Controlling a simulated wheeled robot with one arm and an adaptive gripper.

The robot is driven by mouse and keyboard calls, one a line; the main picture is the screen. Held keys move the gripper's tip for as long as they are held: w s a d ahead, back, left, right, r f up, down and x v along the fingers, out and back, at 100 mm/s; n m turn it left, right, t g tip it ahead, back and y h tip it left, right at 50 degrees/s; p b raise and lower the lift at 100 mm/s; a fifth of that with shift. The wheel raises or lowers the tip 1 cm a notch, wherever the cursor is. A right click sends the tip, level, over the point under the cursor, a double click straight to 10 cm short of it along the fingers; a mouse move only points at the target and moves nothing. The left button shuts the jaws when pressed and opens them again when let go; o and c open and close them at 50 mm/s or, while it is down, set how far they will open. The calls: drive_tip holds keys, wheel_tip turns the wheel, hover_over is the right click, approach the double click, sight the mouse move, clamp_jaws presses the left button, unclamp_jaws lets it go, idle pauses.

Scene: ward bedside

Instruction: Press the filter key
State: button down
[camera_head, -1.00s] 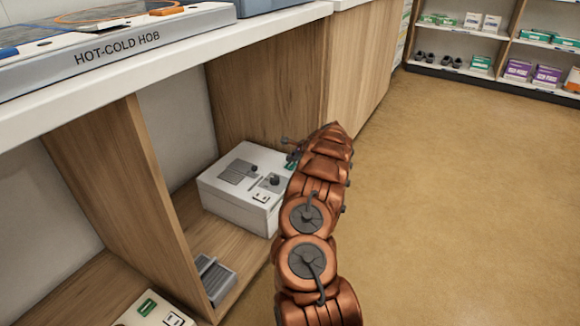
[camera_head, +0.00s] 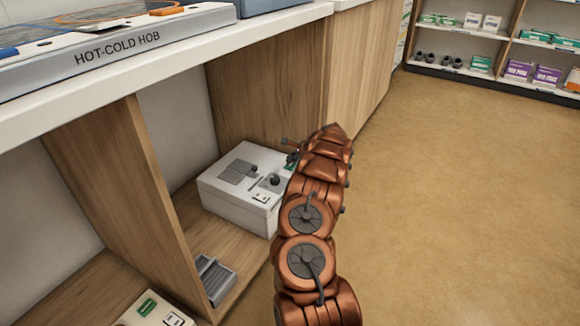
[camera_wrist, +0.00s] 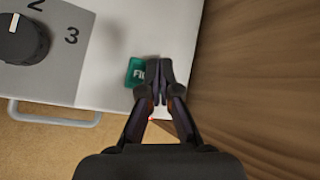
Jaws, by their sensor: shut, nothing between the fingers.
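The filter key is a small green key (camera_wrist: 136,72) with white lettering, partly covered, on the white top of a box-shaped device. In the wrist view my gripper (camera_wrist: 153,66) is shut and empty, its tips over the right edge of the key. I cannot tell whether the tips touch it. The white device (camera_head: 236,204) stands on the low shelf in the head view, where my arm hides its right side. In the wrist view a dark knob (camera_wrist: 22,40) with numbers 2 and 3 is left of the key.
A metal handle (camera_wrist: 54,120) sticks out at the device's edge. A wooden panel (camera_wrist: 255,80) rises close to the right of my gripper. In the head view a counter with a hob (camera_head: 120,50) overhangs the shelf. A grey slotted block (camera_head: 213,279) sits nearer. Open floor lies right.

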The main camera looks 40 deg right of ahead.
sight(291, 166)
drive_tip(key=shift+f, duration=0.6)
idle(1.0)
drive_tip(key=shift+r, duration=0.15)
drive_tip(key=shift+r+p, duration=0.65)
drive_tip(key=shift+r+p, duration=2.05)
drive_tip(key=shift+r, duration=0.5)
drive_tip(key=shift+a+f, duration=0.1)
